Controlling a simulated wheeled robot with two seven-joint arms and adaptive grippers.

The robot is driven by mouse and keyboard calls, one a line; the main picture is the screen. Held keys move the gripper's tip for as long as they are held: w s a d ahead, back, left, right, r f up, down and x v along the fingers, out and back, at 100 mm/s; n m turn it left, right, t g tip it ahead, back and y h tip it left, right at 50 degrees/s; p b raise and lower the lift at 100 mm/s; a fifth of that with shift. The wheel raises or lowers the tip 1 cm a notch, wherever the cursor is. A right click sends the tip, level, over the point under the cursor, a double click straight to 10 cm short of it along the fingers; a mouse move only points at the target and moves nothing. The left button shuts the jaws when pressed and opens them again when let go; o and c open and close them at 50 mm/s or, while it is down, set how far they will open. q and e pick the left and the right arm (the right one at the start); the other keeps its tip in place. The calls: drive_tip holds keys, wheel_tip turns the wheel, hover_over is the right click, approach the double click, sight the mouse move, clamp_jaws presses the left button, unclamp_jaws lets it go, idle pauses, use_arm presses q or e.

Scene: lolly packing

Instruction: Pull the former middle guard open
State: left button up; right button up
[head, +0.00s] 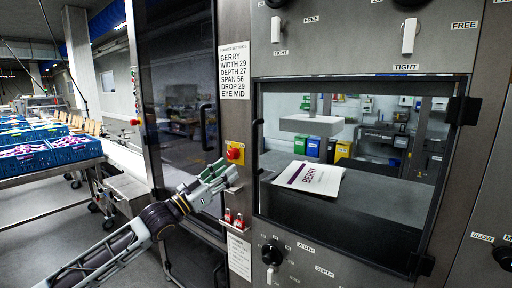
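The middle guard (357,78) is a dark-framed clear window on the grey machine front, and it looks shut. Its black upright handle (257,136) is on the left edge, and black hinges (463,110) are on the right. Through the pane I see a BERRY sheet (309,178) under a pale block (311,125). My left gripper (231,171) is left of the guard, below and left of the handle, apart from it. Its fingers look spread with nothing between them. My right gripper is out of view.
A red knob on a yellow plate (234,152) and red padlocks (233,218) are close to my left gripper. A dark glazed door (178,90) stands to the left. Blue crates (75,150) are at far left. Knobs and switches line the panel above and below the guard.

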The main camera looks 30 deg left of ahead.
use_arm(q)
drive_tip(key=shift+s+d+r+n, duration=0.1)
drive_tip(key=shift+s+r+n, duration=0.25)
drive_tip(key=shift+n, duration=0.25)
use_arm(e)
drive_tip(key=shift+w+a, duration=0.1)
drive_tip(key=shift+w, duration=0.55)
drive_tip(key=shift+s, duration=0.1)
use_arm(q)
drive_tip(key=shift+w+r, duration=0.1)
drive_tip(key=shift+w, duration=0.1)
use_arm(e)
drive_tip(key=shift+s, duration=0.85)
use_arm(q)
drive_tip(key=shift+w, duration=0.1)
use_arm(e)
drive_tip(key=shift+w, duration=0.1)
